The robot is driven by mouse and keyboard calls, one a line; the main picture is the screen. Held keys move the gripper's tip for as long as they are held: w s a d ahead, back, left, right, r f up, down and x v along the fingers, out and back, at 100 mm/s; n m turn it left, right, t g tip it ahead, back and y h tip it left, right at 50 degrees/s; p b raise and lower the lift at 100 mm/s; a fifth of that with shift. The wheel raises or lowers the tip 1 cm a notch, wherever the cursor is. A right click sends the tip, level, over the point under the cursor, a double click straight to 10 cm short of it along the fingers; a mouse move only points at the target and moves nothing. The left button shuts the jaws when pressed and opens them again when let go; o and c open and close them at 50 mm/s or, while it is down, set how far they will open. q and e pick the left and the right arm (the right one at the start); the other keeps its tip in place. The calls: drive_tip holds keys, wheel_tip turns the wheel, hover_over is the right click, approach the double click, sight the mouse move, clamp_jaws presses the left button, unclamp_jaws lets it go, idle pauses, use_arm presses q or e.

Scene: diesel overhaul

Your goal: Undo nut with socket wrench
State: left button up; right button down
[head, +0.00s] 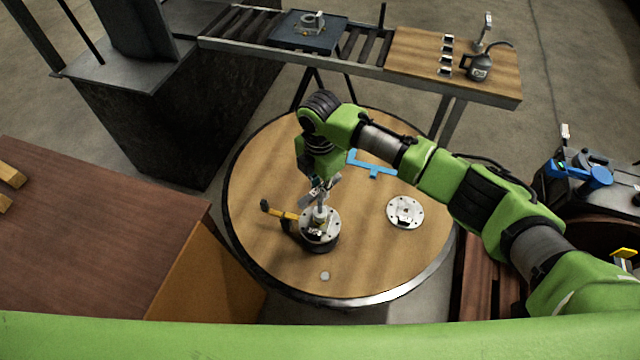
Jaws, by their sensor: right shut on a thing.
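A round metal flanged part (330,223) with a ring of holes sits on a dark base on the round wooden table. My right gripper (319,193) is above it, pointing down and shut on a silver upright tool that looks like the socket wrench (320,214). The tool's lower end meets the top of the flanged part. The nut is not visible; the tool and gripper cover that spot. A yellow-handled tool (284,214) with a black end sticks out to the left of the part. My left gripper is not in view.
A second round flange (405,212) lies to the right on the round table (365,265). A blue bracket-like tool (372,164) lies behind, and a small grey disc (325,276) in front. A roller conveyor (243,27) and a bench with an oil can (478,67) stand behind.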

drive_tip(key=m, duration=0.6)
drive_tip(key=shift+m, duration=0.3)
drive_tip(key=m, duration=0.5)
drive_tip(key=shift+m, duration=0.3)
drive_tip(key=shift+f, duration=0.15)
